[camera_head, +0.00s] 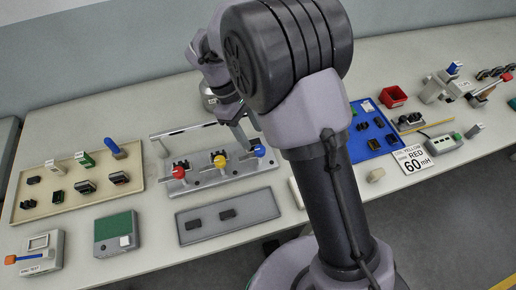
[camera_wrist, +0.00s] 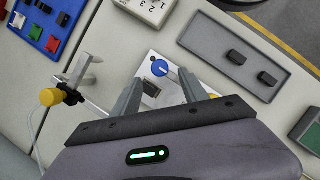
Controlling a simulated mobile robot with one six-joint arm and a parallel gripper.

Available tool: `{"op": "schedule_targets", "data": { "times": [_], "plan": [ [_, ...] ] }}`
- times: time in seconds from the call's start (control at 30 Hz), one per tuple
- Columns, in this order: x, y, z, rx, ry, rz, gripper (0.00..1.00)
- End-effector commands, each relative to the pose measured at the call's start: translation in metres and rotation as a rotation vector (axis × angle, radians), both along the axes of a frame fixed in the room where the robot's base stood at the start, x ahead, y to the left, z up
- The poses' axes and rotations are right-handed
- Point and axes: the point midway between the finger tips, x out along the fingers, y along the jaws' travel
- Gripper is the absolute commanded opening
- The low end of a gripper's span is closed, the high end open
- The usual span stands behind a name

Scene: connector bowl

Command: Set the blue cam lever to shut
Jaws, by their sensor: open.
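The blue cam lever (camera_head: 260,151) is the rightmost of three coloured levers on a light grey fixture (camera_head: 207,181); the red lever (camera_head: 178,172) and the yellow lever (camera_head: 219,161) are to its left. In the wrist view the round blue knob (camera_wrist: 160,68) shows near the fingertips, with a dark connector block (camera_wrist: 151,89) beside it. My gripper (camera_wrist: 161,77) is open above this end of the fixture, its fingers on either side of the knob in the picture. No contact is clear. In the head view my gripper (camera_head: 242,128) is partly hidden by my arm.
A grey tray (camera_head: 252,217) with two dark connectors lies in front of the fixture. A beige tray (camera_head: 22,200) is at left, a blue mat (camera_head: 359,148) at right. A yellow-ended part (camera_wrist: 48,97) stands close by in the wrist view.

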Motion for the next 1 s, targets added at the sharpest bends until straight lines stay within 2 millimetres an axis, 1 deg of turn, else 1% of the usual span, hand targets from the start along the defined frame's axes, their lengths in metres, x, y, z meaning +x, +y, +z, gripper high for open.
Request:
{"op": "schedule_targets", "data": {
  "times": [0.03,0.1,0.23,0.4,0.63,0.67,0.8,0.87,0.9,1.0],
  "plan": [
    [-0.003,-0.005,-0.017,-0.001,0.003,-0.001,0.52],
    [-0.006,-0.01,-0.031,0.0,0.001,0.0,0.52],
    [-0.01,-0.017,-0.048,0.0,0.0,-0.001,0.52],
    [-0.011,-0.02,-0.056,0.001,0.0,-0.001,0.52],
    [-0.011,-0.021,-0.056,0.001,-0.001,-0.001,0.52],
    [-0.011,-0.021,-0.056,0.001,-0.001,-0.001,0.48],
    [-0.011,-0.02,-0.056,0.001,-0.001,-0.001,0.2],
    [-0.011,-0.02,-0.056,0.001,-0.001,-0.001,0.08],
    [-0.011,-0.02,-0.056,0.001,-0.001,-0.001,0.01],
    [-0.011,-0.02,-0.056,0.001,-0.001,-0.001,0.0]
  ]
}}
